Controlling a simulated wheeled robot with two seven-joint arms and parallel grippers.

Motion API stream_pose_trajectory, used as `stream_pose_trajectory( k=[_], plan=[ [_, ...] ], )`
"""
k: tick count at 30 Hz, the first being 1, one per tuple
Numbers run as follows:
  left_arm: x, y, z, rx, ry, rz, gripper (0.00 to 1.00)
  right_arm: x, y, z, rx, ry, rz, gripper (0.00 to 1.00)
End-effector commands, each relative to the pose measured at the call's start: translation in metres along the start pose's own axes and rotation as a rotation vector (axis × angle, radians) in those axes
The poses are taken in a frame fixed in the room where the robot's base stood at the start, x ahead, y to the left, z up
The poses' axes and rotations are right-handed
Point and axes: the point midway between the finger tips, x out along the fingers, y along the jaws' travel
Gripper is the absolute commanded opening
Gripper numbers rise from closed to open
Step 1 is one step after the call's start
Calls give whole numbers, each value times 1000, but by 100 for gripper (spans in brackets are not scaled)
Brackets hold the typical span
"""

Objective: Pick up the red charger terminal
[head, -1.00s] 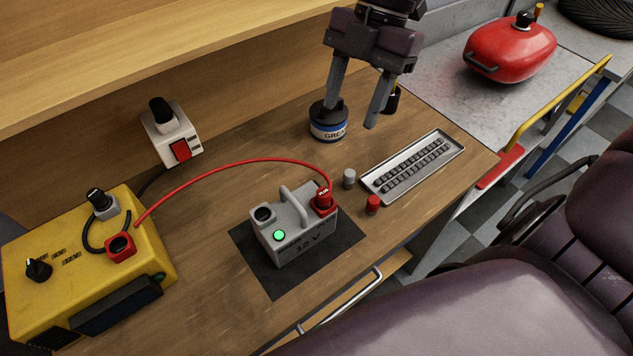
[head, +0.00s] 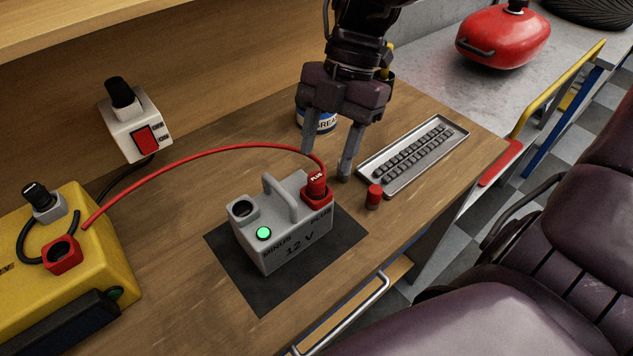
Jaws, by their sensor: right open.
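The red charger terminal (head: 317,184), marked PLUS, stands in the red post at the right end of the grey 12 V battery (head: 285,240). A red cable (head: 190,152) arches from it to the yellow charger (head: 90,285) at the left. My right gripper (head: 329,166) is open and empty, pointing down just behind and above the terminal. Its left finger is close to the terminal and cable end; I cannot tell whether they touch. My left gripper is not in view.
A red cap (head: 374,196) and a metal tray (head: 415,158) lie to the right. The grease tin (head: 318,122) is partly hidden by my gripper. A white switch box (head: 137,133) is at the back left.

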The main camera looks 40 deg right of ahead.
Motion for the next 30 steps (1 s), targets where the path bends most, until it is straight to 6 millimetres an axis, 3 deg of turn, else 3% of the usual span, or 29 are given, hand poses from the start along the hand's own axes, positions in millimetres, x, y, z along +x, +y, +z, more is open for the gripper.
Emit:
stream_pose_trajectory(
  k=[8, 17, 28, 30],
  plan=[
    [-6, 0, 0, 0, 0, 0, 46, 39, 2, -3, -1, 3, -3, 50],
    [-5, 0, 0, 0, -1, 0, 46, 44, 2, -3, 0, 1, 1, 50],
    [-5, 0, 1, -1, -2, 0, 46, 43, 2, -3, 0, 1, 0, 2],
    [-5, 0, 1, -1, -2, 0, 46, 43, 2, -3, 0, 1, 1, 1]
  ],
)
